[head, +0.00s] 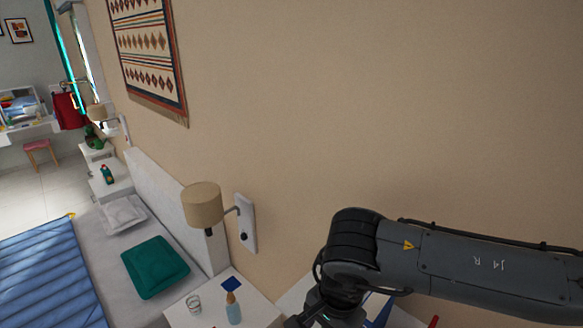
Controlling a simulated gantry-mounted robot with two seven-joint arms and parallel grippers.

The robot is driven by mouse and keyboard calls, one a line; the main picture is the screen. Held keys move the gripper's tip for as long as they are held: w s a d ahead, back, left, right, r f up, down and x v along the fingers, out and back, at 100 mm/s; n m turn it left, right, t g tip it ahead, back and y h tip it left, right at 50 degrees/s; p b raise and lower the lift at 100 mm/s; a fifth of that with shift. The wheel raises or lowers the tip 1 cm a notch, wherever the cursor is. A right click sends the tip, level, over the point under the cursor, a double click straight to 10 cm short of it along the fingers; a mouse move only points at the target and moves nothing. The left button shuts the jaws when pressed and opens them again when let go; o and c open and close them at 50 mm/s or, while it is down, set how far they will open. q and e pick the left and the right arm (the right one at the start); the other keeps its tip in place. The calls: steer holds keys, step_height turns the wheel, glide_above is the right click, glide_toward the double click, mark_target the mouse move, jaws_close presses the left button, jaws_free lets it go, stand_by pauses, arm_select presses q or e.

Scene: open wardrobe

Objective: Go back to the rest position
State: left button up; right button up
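My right arm comes in from the right edge, in front of the beige wall (400,110), and bends down at the lower middle. Its wrist runs off the bottom edge, so my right gripper is out of the picture. My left arm and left gripper are not in the picture. No wardrobe can be made out in this view.
A white bedside table (262,312) with a bottle (233,308), a glass (194,304) and a blue item (231,284) stands left of my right arm. A lamp (203,206) juts from the wall above it. A bed with a blue cover (45,275) lies left.

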steer(key=s+a+f+m+y+p, duration=0.1)
steer(key=s+a+f+m+y, duration=0.15)
steer(key=s+a, duration=0.55)
steer(key=s+a+f+m+y, duration=0.2)
steer(key=s+a+f+y, duration=0.15)
steer(key=a, duration=0.85)
steer(key=s+a+r+m+t+y+p, duration=0.1)
steer(key=s+a+r+m+t+y, duration=0.15)
steer(key=a+r+m+y, duration=0.85)
steer(key=w+d+f+m+t+h, duration=0.3)
steer(key=d+m+h, duration=0.1)
steer(key=d+m, duration=0.5)
steer(key=w+d+f+m+t+h+p, duration=0.1)
steer(key=w+d+f+m+t+h, duration=0.15)
steer(key=d+m, duration=0.6)
steer(key=w+d+f+m+t+h, duration=0.25)
steer(key=d+m+h, duration=0.3)
steer(key=m, duration=0.55)
steer(key=s+d+f+m+g+h, duration=0.2)
steer(key=s+d+f+m, duration=0.3)
steer(key=d, duration=0.2)
steer(key=s+d+f+m+g+h, duration=0.2)
steer(key=s+d+f+m, duration=0.3)
steer(key=d, duration=0.3)
steer(key=s+d+f+m+g+h+p, duration=0.1)
steer(key=s+d+f+m+g, duration=0.2)
steer(key=s+d+m, duration=0.3)
steer(key=shift+s+d+f+m+h, duration=0.15)
steer(key=shift+d+f+m+h, duration=0.3)
steer(key=shift+d+f, duration=0.55)
